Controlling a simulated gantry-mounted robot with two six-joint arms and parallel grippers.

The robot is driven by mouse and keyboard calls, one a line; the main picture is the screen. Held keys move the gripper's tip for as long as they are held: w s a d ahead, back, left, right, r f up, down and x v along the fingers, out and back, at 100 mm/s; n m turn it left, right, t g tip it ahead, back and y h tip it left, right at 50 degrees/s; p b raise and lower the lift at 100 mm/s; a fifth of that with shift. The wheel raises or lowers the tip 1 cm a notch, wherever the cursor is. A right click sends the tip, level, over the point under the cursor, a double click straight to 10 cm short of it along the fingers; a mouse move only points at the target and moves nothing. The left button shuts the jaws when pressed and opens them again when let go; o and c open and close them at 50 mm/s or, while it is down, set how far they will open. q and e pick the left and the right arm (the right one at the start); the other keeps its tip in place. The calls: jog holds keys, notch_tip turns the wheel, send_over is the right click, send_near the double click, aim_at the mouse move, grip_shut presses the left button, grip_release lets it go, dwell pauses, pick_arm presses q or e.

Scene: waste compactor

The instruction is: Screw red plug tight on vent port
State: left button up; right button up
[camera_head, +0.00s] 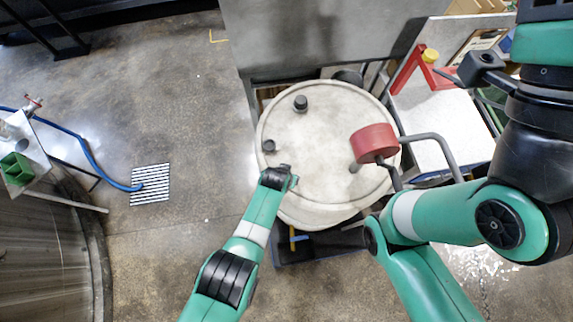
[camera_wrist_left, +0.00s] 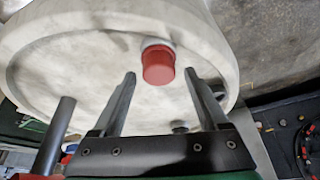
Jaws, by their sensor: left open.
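The red plug (camera_wrist_left: 158,68) shows in the left wrist view, seated on a pale collar on the lid of the round off-white drum (camera_wrist_left: 80,60). The collar may be the vent port. My left gripper (camera_wrist_left: 160,73) is open, with one finger on each side of the plug and visible gaps to both. In the head view my left gripper (camera_head: 290,180) is over the left front part of the drum lid (camera_head: 320,130), and the plug is hidden there.
Black fittings (camera_head: 300,103) and (camera_head: 268,146) stand on the lid. A red cylinder (camera_head: 375,142) rises over the lid's right side. A red bracket with a yellow knob (camera_head: 430,55) is behind right. A grey panel (camera_head: 310,40) stands behind the drum.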

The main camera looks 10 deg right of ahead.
pick_arm(q)
jog(key=n, duration=0.2)
jog(key=n+y+b, duration=0.1)
jog(key=shift+d+f+n+b, duration=0.1)
jog(key=shift+f+n+b, duration=0.1)
jog(key=shift+n+b, duration=0.15)
jog(key=shift+r+n+y, duration=0.15)
jog(key=shift+n+y, duration=0.25)
jog(key=shift+n, duration=0.55)
jog(key=n+b, duration=0.1)
jog(key=b, duration=0.1)
jog(key=n+y+b, duration=0.1)
jog(key=n+b, duration=0.1)
jog(key=shift+f+n+y, duration=0.3)
jog(key=shift+r+n+b, duration=0.25)
jog(key=shift+n+b, duration=0.1)
jog(key=shift+n, duration=0.05)
jog(key=shift+r, duration=0.1)
